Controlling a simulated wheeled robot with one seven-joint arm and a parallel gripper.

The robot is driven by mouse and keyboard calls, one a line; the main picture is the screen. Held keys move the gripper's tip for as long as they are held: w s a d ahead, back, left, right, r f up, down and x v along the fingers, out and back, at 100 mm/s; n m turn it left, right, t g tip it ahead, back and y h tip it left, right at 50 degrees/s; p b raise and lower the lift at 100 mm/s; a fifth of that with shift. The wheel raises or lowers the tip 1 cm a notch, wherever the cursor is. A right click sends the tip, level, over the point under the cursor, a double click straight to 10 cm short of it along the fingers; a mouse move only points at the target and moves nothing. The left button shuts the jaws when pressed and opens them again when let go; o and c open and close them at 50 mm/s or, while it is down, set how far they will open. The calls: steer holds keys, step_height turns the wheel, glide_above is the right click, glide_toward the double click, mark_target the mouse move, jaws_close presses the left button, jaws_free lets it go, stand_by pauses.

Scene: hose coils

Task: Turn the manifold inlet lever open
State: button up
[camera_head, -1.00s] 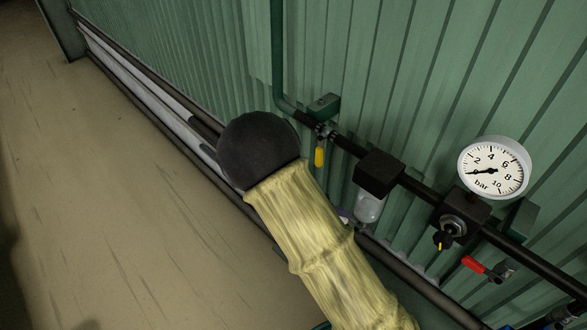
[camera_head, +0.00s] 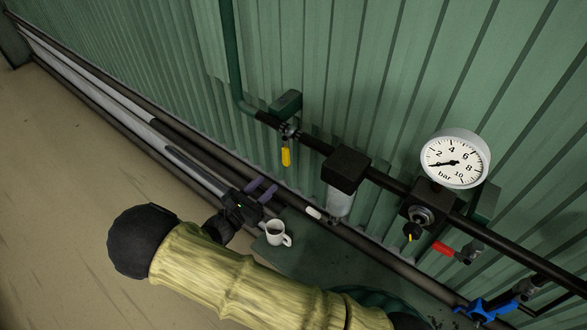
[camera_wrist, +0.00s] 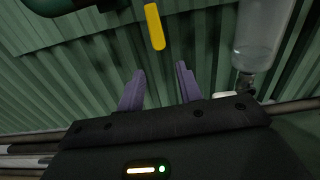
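A yellow lever (camera_head: 286,157) hangs straight down from the valve (camera_head: 289,132) at the left end of the dark pipe, where a green pipe comes down the wall. In the wrist view the yellow lever (camera_wrist: 154,27) is at the top, beyond and roughly between my fingertips. My gripper (camera_head: 262,190) is below and left of the lever, its purple fingers pointing toward the wall. In the wrist view my gripper (camera_wrist: 160,75) is open, with nothing between the fingers. A red lever (camera_head: 443,249) and a blue lever (camera_head: 490,309) are further right.
A clear filter bowl (camera_head: 339,202) under a black block stands right of the yellow lever. A round pressure gauge (camera_head: 455,159) and a black knob (camera_head: 412,231) follow along the pipe. A white mug (camera_head: 277,234) stands below my gripper. Rails (camera_head: 130,105) run along the wall's foot.

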mark_target(285, 151)
steer(key=x, duration=0.8)
steer(key=shift+b, duration=0.4)
steer(key=shift+w+d, duration=0.2)
